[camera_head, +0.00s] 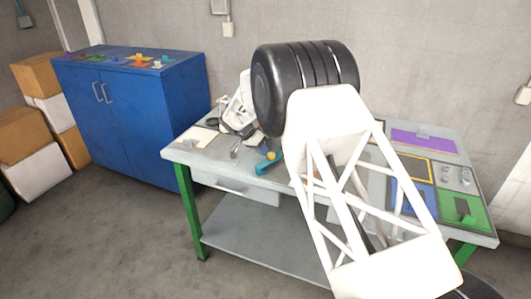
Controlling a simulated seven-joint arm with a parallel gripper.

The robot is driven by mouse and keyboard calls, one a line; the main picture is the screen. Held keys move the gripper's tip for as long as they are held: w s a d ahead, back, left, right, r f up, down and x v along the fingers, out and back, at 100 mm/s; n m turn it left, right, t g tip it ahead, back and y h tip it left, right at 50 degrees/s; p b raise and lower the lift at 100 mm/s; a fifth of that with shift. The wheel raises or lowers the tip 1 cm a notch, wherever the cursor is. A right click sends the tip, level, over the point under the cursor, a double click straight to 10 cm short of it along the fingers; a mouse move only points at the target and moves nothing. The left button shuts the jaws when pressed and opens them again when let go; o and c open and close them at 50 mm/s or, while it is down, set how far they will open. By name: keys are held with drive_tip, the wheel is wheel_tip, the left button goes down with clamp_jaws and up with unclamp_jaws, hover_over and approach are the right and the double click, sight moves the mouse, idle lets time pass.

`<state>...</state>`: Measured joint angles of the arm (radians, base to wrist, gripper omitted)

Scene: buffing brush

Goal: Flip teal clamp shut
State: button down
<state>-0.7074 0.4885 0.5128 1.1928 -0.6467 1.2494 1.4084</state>
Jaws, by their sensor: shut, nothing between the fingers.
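The grey workbench (205,160) has green legs. Purple, yellow-edged, blue and green panels with small fixtures lie at its right. A pale plate (196,137) lies at its left end. A blue cabinet (140,115) and stacked boxes (35,135) stand further left.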

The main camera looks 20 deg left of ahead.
drive_tip(key=shift+w+a+f, duration=0.1)
drive_tip(key=shift+w+a, duration=0.05)
drive_tip(key=shift+a, duration=0.3)
drive_tip(key=shift+w+a, duration=0.3)
drive_tip(key=shift+a, duration=0.55)
drive_tip(key=v, duration=1)
drive_tip(key=shift+w, duration=0.2)
